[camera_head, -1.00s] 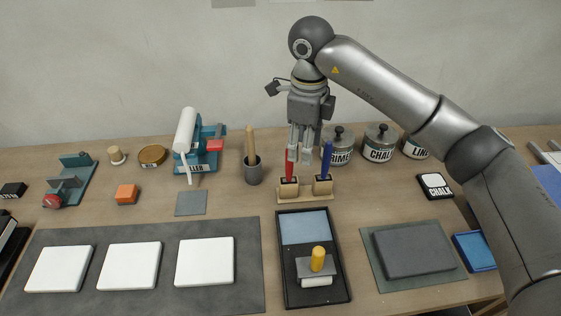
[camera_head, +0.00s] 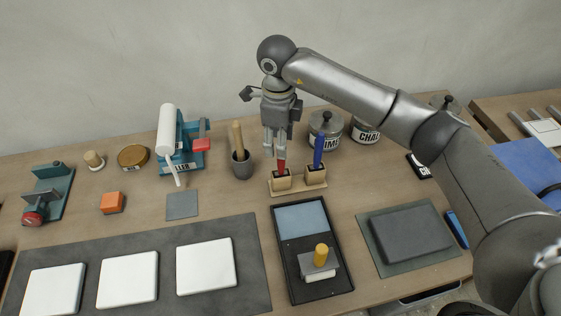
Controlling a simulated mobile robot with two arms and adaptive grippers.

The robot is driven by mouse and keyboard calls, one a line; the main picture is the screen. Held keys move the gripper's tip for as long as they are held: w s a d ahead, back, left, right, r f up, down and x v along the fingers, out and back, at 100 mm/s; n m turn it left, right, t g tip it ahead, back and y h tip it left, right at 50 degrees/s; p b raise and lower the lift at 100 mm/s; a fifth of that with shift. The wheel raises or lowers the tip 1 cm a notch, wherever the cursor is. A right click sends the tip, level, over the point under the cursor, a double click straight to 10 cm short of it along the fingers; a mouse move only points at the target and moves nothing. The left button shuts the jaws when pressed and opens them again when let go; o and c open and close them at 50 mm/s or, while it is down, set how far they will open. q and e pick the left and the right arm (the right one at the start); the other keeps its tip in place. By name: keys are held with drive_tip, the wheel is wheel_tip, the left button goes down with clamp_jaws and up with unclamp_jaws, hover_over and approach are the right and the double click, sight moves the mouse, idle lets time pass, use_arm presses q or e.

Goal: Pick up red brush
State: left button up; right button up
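The red brush (camera_head: 281,167) stands upright in a small wooden block (camera_head: 281,183) on the holder at the middle of the table. My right gripper (camera_head: 275,146) points down at the brush, coming in from the right. Its two fingers are apart with a visible gap. The right-hand finger overlaps the upper part of the red handle, so the handle's top is hidden. I cannot tell whether that finger touches it. My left gripper is not in view.
A blue brush (camera_head: 319,151) stands in the neighbouring block, close on the right. A mortar with a pestle (camera_head: 242,167) is close on the left. Lidded metal pots (camera_head: 325,128) stand behind. A black tray (camera_head: 293,257) with a yellow-handled tool (camera_head: 320,262) lies in front.

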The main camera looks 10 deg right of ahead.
sight(281, 164)
drive_tip(key=f+p, duration=0.1)
drive_tip(key=f, duration=0.2)
drive_tip(key=shift+w+d+f+p, duration=0.1)
drive_tip(key=shift+d+f+p, duration=0.15)
drive_tip(key=shift+d+p, duration=0.1)
drive_tip(key=shift+w+a+f, duration=0.1)
drive_tip(key=shift+f, duration=0.05)
drive_tip(key=shift+c, duration=0.6)
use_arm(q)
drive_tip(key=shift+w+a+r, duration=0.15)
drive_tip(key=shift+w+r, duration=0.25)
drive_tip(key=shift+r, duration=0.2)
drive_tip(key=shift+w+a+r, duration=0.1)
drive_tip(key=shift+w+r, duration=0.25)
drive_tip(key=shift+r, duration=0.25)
use_arm(e)
clamp_jaws()
